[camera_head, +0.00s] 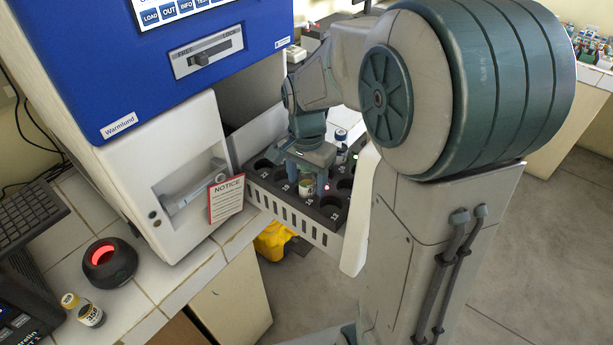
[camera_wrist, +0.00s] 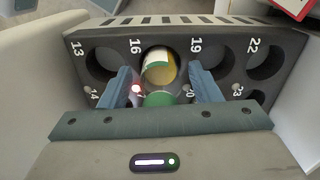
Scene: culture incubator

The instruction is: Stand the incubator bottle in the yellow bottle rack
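The drawer's black tray (camera_head: 285,205) has numbered round holes. A bottle with a green, white and yellow label (camera_head: 306,187) stands in it, below my gripper (camera_head: 307,172). In the wrist view the bottle (camera_wrist: 159,68) is at the hole marked 16, between my two blue-grey fingers (camera_wrist: 160,85). The fingers are spread, with a gap on each side of the bottle. I cannot tell whether this is the incubator bottle the task names. A yellow object (camera_head: 272,240) shows partly below the drawer; I cannot tell whether it is the yellow rack.
The blue and white incubator (camera_head: 200,70) stands at left, its drawer pulled out. A blue-capped bottle (camera_head: 341,134) stands farther back in the tray.

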